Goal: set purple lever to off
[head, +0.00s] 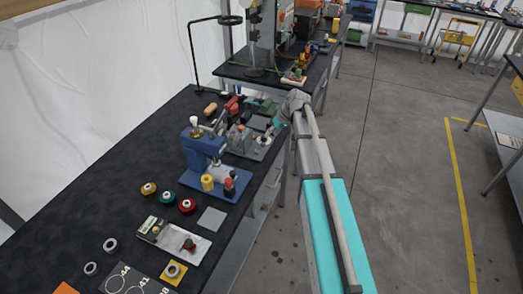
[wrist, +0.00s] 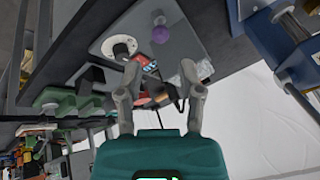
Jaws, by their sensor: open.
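The purple lever shows in the wrist view as a purple ball knob (wrist: 160,34) on a grey panel (wrist: 180,22). Its shaft is mostly hidden behind the knob, and I cannot tell its set position. My gripper (wrist: 160,72) is open and empty, with its two fingers pointing at the panel. The knob appears beyond the fingertips, between their lines, and is not touched.
A white round dial (wrist: 122,48) sits beside the knob on the panel. A blue press (head: 203,148) stands on the bench (head: 95,190) nearer the camera. Green blocks (wrist: 68,100) lie left of my gripper in the wrist view. Open floor (head: 400,150) lies right of the bench.

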